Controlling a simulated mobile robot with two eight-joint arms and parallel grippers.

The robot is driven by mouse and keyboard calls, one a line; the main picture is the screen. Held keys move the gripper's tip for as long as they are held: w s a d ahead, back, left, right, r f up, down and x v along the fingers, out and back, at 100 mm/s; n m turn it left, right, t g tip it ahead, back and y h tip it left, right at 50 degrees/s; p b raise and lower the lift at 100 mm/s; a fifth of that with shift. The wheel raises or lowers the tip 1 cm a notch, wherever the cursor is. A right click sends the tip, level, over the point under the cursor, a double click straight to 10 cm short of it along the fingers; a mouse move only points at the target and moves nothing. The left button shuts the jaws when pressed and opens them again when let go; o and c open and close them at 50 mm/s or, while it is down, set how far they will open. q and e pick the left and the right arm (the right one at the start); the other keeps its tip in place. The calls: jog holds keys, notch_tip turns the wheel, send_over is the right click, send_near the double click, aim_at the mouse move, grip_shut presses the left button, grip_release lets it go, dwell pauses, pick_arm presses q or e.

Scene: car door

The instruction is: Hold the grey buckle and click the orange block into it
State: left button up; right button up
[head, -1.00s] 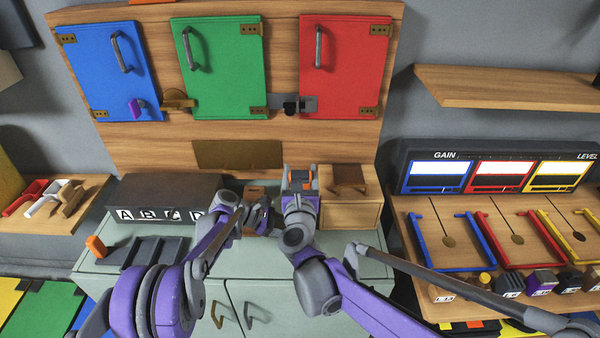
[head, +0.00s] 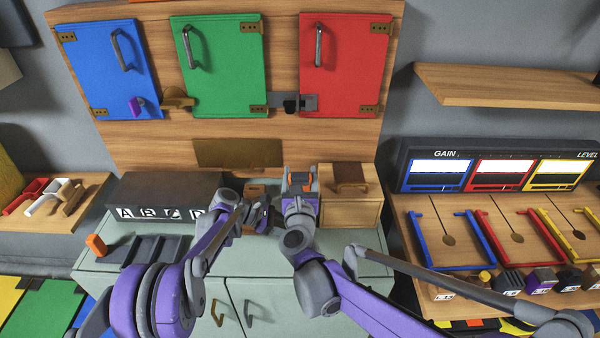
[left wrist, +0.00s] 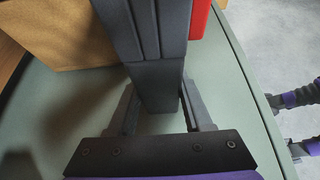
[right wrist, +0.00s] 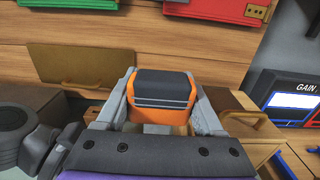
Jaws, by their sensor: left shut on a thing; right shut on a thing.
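The orange block (right wrist: 160,118) has a dark grey top and sits between the fingers of my right gripper (right wrist: 162,100), which is shut on it. In the head view my right gripper (head: 300,182) is above the back of the grey-green cabinet, with bits of orange showing. The grey buckle (left wrist: 158,80) is a dark upright piece between the fingers of my left gripper (left wrist: 158,105), which is shut on it. A red part (left wrist: 199,20) shows beside its upper end. In the head view my left gripper (head: 262,215) is just left of the right one; the buckle is mostly hidden there.
A dark lettered box (head: 150,192) stands left on the cabinet top (head: 100,262), behind a dark rack (head: 155,250) with an orange piece (head: 95,245). A wooden box (head: 350,208) stands close right of my right gripper. The door panel (head: 150,150) rises behind.

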jog(key=shift+f, duration=2.3)
jog(key=o, duration=1.4)
jog(key=shift+s, duration=0.1)
jog(key=s, duration=1.2)
jog(key=shift+w, duration=0.1)
pick_arm(q)
jog(key=o, duration=1.1)
jog(key=shift+c, duration=0.2)
